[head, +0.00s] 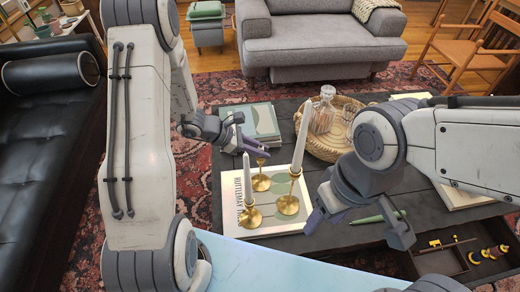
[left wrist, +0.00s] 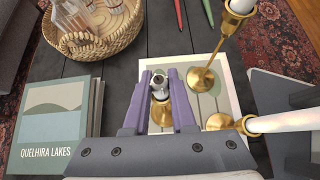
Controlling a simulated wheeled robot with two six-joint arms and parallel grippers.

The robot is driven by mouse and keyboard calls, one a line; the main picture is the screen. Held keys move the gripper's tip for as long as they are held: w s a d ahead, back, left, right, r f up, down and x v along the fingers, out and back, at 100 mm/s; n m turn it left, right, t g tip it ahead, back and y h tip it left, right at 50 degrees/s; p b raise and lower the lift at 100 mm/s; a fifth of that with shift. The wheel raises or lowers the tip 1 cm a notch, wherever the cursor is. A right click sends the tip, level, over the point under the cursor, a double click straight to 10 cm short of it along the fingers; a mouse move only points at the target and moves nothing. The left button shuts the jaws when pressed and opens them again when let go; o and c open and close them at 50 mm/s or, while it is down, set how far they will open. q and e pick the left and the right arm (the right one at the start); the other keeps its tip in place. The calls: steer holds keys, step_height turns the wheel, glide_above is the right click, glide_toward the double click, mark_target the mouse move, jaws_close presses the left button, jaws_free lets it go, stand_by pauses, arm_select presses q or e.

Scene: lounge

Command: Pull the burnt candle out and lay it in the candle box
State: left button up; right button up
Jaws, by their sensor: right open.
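The burnt candle (left wrist: 159,82) is a short pale stub with a dark top in a brass holder (head: 261,181). Its holder also shows in the left wrist view (left wrist: 162,113). My left gripper (head: 249,137) is open and empty, just above and left of this holder. In the left wrist view the stub appears between its purple fingers (left wrist: 161,88), with a gap on both sides; I cannot tell whether they reach its height. My right gripper (head: 357,226) is open, right of the candle holders. I cannot make out a candle box.
A tall white candle (head: 302,137) and a shorter one (head: 246,171) stand in brass holders close by on a book (head: 229,186). Stacked books (head: 263,122) and a wicker basket (head: 323,149) with a decanter lie behind. An open drawer (head: 464,258) holds small items.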

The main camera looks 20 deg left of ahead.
mark_target(261, 147)
arm_select(q)
steer(key=shift+r+p, duration=1.5)
steer(key=shift+r, duration=0.4)
jaws_close()
steer(key=shift+r+p, duration=1.5)
steer(key=shift+r, duration=0.4)
